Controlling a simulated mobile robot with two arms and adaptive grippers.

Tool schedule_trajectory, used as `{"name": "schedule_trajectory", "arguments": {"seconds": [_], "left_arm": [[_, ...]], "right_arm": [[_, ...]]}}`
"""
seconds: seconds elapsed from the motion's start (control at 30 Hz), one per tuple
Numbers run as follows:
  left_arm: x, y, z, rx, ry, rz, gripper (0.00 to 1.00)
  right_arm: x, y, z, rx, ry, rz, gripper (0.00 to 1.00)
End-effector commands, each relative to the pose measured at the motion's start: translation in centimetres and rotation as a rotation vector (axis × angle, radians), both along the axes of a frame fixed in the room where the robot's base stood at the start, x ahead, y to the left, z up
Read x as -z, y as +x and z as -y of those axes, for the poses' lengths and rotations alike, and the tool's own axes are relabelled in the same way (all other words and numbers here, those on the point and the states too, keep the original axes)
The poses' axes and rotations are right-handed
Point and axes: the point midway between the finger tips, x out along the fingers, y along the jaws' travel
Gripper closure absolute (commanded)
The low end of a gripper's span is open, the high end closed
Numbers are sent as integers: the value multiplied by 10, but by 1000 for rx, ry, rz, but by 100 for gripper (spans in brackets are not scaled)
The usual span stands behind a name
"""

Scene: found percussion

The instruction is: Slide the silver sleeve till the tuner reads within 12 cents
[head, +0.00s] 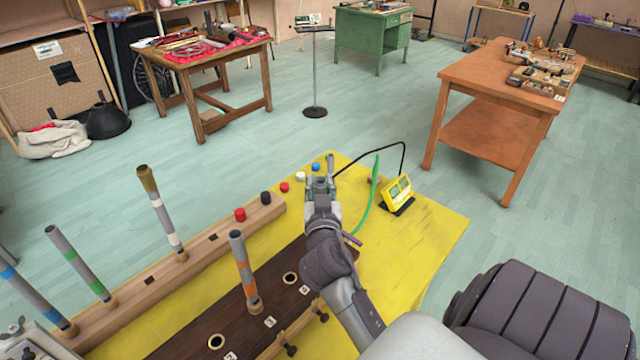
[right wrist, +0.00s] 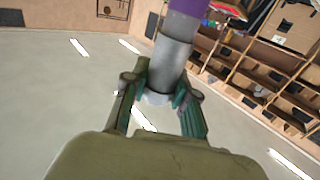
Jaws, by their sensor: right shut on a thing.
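The yellow tuner (head: 398,192) stands on the yellow table cover to the right of my right gripper (head: 320,183). Its screen is too small to read. In the right wrist view my right gripper (right wrist: 160,98) is shut around a silver cylinder, the sleeve (right wrist: 170,65), with a purple band (right wrist: 187,22) beyond it. In the head view the gripper mostly hides this piece. A grey tube with an orange band (head: 244,268) stands in the dark wooden block (head: 182,347) to the left. My left gripper is not in view.
A light wooden rail (head: 130,297) holds several upright banded tubes at left. Red, white and blue caps lie near its far end. A green cable (head: 375,180) and a black cable (head: 404,160) run close by the gripper. The yellow cover (head: 430,225) is clear at right.

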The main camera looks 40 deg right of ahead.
Motion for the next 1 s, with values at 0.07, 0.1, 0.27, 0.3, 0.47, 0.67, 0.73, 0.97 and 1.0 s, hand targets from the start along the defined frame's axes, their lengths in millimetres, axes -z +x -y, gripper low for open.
{"name": "schedule_trajectory", "arguments": {"seconds": [0.07, 0.1, 0.27, 0.3, 0.47, 0.67, 0.73, 0.97, 1.0], "left_arm": [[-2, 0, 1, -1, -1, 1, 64], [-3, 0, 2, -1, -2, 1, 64], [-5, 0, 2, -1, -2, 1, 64], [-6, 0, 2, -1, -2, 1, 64], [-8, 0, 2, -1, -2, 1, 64], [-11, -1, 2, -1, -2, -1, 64], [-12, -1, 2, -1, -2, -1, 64], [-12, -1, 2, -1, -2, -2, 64], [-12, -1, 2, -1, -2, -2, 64]], "right_arm": [[-3, 0, 0, 0, -1, 2, 100], [-4, 0, 0, 0, -1, 2, 100], [-8, 0, 0, 0, -1, 2, 100], [-8, 0, 0, 0, -1, 2, 100], [-12, 0, 0, 0, 0, 3, 100], [-16, 0, 0, 0, 1, 3, 100], [-17, 0, 0, 0, 0, 3, 100], [-18, 0, 0, 0, -1, 2, 100], [-18, 0, 0, 0, -1, 2, 100]]}}
